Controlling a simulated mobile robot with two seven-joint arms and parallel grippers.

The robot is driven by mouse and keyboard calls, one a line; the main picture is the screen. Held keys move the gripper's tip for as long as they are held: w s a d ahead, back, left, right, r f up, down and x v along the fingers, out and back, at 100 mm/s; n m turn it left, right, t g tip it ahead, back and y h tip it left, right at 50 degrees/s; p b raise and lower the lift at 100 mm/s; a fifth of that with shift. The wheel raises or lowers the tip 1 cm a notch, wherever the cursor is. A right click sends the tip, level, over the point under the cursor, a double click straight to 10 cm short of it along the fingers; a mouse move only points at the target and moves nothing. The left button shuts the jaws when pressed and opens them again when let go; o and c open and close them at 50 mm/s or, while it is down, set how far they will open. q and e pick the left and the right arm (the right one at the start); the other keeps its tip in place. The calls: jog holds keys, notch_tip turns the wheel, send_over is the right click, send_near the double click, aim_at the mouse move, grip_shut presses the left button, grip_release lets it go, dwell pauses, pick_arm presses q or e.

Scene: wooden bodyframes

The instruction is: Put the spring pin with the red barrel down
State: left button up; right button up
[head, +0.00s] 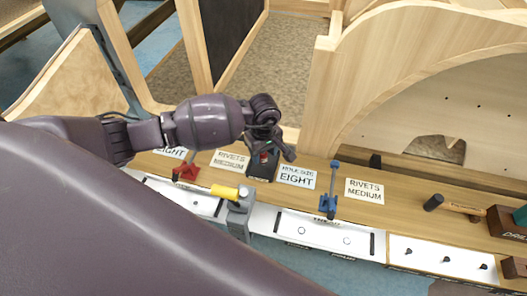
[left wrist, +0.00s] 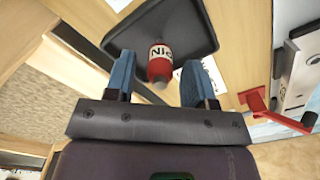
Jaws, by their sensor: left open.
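The spring pin with the red barrel (left wrist: 160,62) shows in the left wrist view, with a white label band bearing black letters. It is on a black tray (left wrist: 195,22) and lies between the two blue-grey fingers of my left gripper (left wrist: 163,76). The fingers are apart, with a gap on each side of the barrel. In the head view my left gripper (head: 271,147) is just above the black tray (head: 262,172) on the wooden ledge, and a bit of red shows beneath it. The gripper partly hides the pin there. My right gripper is not in view.
A red clamp (head: 186,172) stands left of the tray and a blue clamp (head: 328,205) right of it. A grey block with a yellow cylinder (head: 226,191) stands in front. Sign cards, including HOLE SIZE EIGHT (head: 297,177), lie along the ledge. Curved wooden frames (head: 400,70) rise behind.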

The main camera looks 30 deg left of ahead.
pick_arm(q)
notch_tip(320, 180, up, 12)
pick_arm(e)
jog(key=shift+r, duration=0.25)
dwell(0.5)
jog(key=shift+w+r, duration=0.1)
